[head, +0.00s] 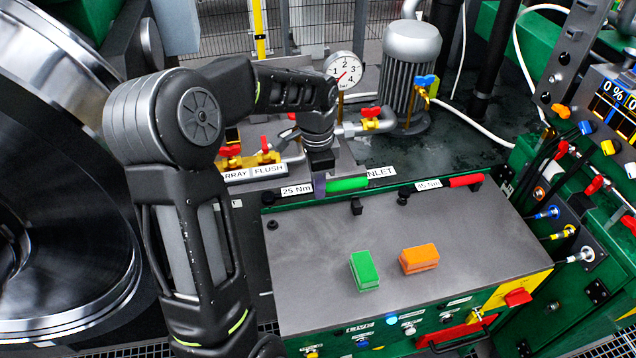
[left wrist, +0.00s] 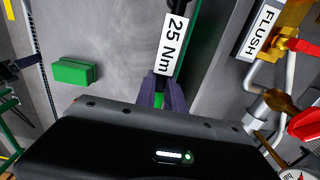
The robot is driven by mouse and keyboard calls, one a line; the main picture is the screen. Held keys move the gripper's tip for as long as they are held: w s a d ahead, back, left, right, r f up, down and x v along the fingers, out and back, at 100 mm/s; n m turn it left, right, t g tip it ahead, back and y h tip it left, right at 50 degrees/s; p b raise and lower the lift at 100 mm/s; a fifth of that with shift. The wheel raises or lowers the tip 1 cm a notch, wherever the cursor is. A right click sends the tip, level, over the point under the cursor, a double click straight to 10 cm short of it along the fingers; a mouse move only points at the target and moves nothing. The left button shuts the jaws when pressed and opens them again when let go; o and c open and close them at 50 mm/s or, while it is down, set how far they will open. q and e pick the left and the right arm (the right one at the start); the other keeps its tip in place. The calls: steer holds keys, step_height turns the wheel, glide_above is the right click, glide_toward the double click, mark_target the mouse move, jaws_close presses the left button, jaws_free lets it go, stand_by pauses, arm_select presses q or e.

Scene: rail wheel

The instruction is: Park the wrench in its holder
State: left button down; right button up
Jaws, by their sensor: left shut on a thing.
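The green-handled wrench (head: 347,184) lies along the back edge of the grey-topped cabinet (head: 330,230) in the head view, beside the 25 Nm label. My left gripper (head: 319,188) points down and is shut on this wrench just left of the green handle. In the left wrist view its purple fingers (left wrist: 162,92) close beside the 25 Nm label (left wrist: 173,42); the gripper body hides the handle there. A red-handled wrench (head: 466,180) lies farther right along the same edge, by a second label. I cannot tell how firmly the green-handled wrench is seated. My right gripper is not seen.
A green block (head: 364,270) and an orange block (head: 419,259) lie on the cabinet top, otherwise mostly clear. Behind stand red-handled valves (head: 265,150), a pressure gauge (head: 343,70) and a grey motor (head: 408,70). A large metal wheel (head: 60,180) fills the left.

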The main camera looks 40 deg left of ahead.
arm_select(q)
steer(key=shift+f+b, duration=1.3)
steer(key=shift+f, duration=1)
steer(key=shift+f+b, duration=0.45)
steer(key=shift+f, duration=0.4)
steer(key=c, duration=1.3)
jaws_free()
steer(key=shift+c, duration=0.2)
step_height(320, 180, up, 8)
steer(key=shift+s+f, duration=0.1)
